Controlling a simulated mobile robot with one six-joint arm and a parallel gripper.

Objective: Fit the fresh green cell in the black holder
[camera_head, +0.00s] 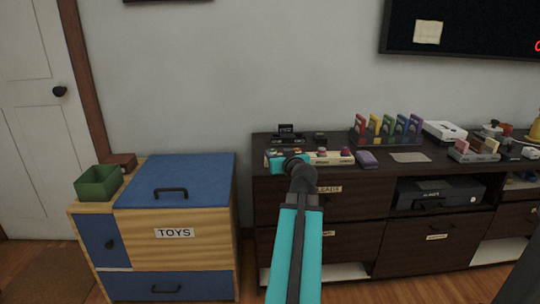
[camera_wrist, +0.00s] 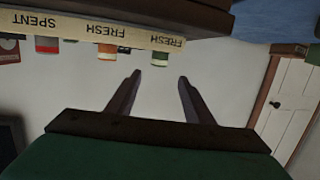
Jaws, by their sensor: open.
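In the wrist view my gripper (camera_wrist: 160,76) is open, with nothing between its two dark fingers. Pale wall shows behind them. A cream strip (camera_wrist: 200,45) with upside-down labels FRESH, FRESH and SPENT crosses the top. In the head view my teal wrist covers the left part of a cream rack (camera_head: 332,158) on the dresser. A black device (camera_head: 287,134), possibly the holder, stands just behind it.
A toy chest (camera_head: 176,233) with a green bin (camera_head: 98,184) stands left. A screen (camera_head: 465,30) hangs above.

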